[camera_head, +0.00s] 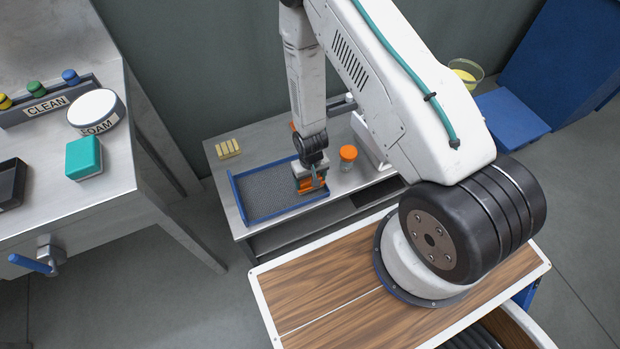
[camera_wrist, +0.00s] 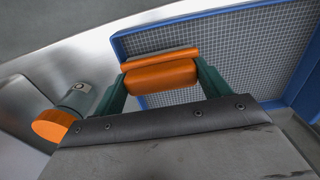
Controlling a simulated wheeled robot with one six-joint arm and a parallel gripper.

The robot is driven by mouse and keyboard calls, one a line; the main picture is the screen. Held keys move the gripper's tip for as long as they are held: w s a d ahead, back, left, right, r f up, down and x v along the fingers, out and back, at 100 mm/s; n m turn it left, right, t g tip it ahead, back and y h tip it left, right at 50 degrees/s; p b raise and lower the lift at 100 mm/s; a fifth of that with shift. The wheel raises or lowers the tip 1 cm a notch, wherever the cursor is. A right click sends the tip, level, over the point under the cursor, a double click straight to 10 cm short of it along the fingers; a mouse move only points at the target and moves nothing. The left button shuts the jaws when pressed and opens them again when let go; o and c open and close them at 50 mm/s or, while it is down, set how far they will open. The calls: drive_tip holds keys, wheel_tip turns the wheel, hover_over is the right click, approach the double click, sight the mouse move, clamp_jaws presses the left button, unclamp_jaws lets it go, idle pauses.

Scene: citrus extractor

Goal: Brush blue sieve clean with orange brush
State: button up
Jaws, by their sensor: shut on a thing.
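The blue sieve (camera_head: 268,191), a blue-framed rectangle with grey mesh, lies on a low metal table. Its mesh and frame fill the upper right of the wrist view (camera_wrist: 235,50). My gripper (camera_head: 311,182) is at the right end of the sieve, shut on the orange brush (camera_wrist: 160,75). The brush lies crosswise between the two green fingers in the wrist view, above the near edge of the mesh. I cannot tell whether its bristles touch the mesh.
An orange-lidded jar (camera_head: 348,156) stands right of the sieve on the low table (camera_head: 225,150); yellow blocks (camera_head: 228,149) lie behind. A left counter holds a "CLEAN" rack (camera_head: 45,105), a round "FOAM" container (camera_head: 97,110), a teal sponge (camera_head: 84,158) and a dark tray (camera_head: 10,184).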

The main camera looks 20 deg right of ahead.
drive_tip(key=shift+f, duration=0.75)
drive_tip(key=o, duration=1)
drive_tip(key=shift+r, duration=0.35)
drive_tip(key=c, duration=0.8)
drive_tip(key=shift+c, duration=0.2)
